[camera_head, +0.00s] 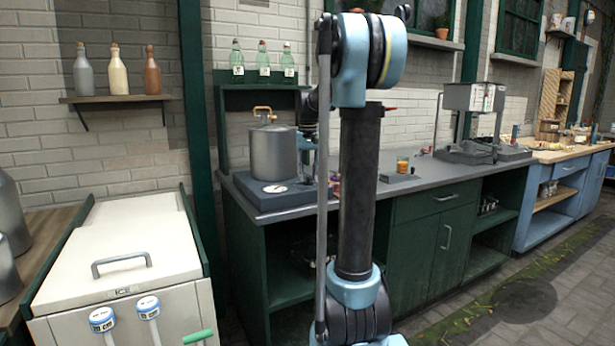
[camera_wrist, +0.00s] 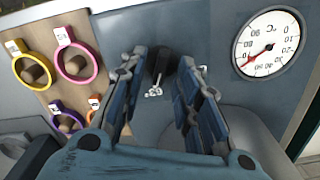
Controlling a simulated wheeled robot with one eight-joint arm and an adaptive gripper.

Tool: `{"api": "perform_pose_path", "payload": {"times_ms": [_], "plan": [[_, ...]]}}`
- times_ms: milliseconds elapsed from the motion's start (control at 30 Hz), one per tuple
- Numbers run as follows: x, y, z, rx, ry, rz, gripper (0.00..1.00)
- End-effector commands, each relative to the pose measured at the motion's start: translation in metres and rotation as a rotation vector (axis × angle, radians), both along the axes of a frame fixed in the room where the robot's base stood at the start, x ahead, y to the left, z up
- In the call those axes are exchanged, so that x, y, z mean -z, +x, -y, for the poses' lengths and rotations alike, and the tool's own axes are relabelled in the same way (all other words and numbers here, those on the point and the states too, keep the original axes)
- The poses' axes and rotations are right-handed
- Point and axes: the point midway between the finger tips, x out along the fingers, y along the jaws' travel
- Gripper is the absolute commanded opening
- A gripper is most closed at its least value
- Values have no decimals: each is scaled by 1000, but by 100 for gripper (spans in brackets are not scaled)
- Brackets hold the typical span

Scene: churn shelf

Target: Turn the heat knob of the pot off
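The pot (camera_head: 273,152) is a grey metal vessel with a lid. It stands on a blue-grey heating base (camera_head: 262,199) on the counter at left of centre in the head view. A black knob (camera_wrist: 162,62) sticks out from a grey-blue panel in the wrist view, with a small white mark below it. A round white °C dial (camera_wrist: 268,45) with a red needle is to its right. My gripper (camera_wrist: 162,78) is open, with blue fingers on either side of the knob. I cannot tell whether either finger touches it. My arm hides the gripper in the head view.
Several coloured rings, such as a yellow one (camera_wrist: 15,66), hang on wooden pegs at left in the wrist view. A white ice chest (camera_head: 130,245) stands left of the counter (camera_head: 430,172). Green bottles (camera_head: 263,62) stand on a shelf above the pot.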

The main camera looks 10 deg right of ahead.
Motion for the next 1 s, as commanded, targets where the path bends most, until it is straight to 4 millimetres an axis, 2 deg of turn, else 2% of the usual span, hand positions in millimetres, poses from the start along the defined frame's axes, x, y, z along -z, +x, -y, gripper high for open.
{"api": "perform_pose_path", "payload": {"times_ms": [333, 467, 767, 1000], "plan": [[4, 0, 0, 0, 0, 0, 30], [4, 0, 0, 0, 0, 0, 1], [3, 0, 0, -5, 0, 0, 0], [3, 0, 0, -72, 0, 0, 0]]}}
